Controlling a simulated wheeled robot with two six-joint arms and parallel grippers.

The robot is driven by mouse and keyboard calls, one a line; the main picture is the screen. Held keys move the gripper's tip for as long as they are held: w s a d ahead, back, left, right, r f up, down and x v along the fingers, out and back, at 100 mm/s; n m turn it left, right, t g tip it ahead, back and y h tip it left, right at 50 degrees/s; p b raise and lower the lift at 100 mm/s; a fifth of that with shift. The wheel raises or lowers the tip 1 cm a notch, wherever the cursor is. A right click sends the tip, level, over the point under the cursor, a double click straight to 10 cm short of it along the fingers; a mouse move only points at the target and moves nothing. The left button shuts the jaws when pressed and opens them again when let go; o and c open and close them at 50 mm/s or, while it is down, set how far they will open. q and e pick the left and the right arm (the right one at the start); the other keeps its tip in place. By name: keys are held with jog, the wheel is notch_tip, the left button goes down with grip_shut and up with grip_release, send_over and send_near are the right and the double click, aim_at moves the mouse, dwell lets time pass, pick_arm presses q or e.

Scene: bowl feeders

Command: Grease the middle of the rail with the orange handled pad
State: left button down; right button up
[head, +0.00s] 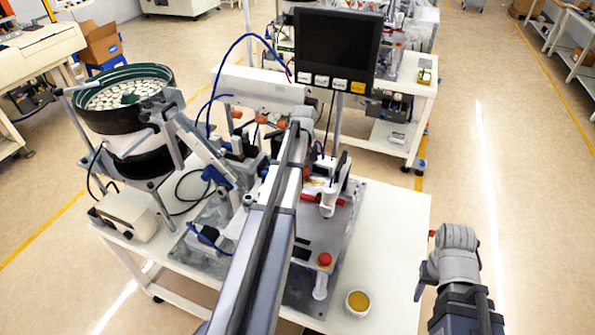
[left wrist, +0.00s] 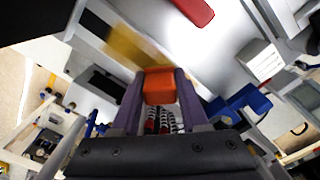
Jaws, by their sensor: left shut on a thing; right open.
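In the left wrist view my left gripper (left wrist: 160,98) is shut on the orange handle (left wrist: 158,84) of the pad. The pad's yellow part (left wrist: 138,48) shows blurred beyond the handle, over a pale surface. In the head view my left arm reaches across the machine table, and its gripper is mostly hidden among the machine parts. I cannot clearly pick out the rail in either view. My right gripper (head: 425,280) is open and empty, beyond the table's right side. A small white cup of amber grease (head: 358,302) stands on the table's front right.
The bowl feeder (head: 122,100), holding many pale parts, stands at the left of the white table (head: 395,225). A dark screen (head: 337,40) rises at the back. A red button (head: 324,260) is near the front plate.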

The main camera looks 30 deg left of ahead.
aim_at(316, 182)
pick_arm(q)
jog(key=shift+w+d, duration=0.15)
jog(key=shift+d, duration=0.5)
jog(key=shift+w+d, duration=0.2)
jog(key=shift+d, duration=0.7)
jog(key=shift+w+d, duration=0.15)
jog(key=shift+d, duration=0.7)
jog(key=shift+w+r+p, duration=0.1)
jog(key=shift+r+p, duration=0.55)
notch_tip(316, 182, up, 5)
jog(key=p, duration=0.4)
jog(key=shift+f+p, duration=0.2)
jog(key=shift+p, duration=0.1)
jog(key=shift+r, duration=0.1)
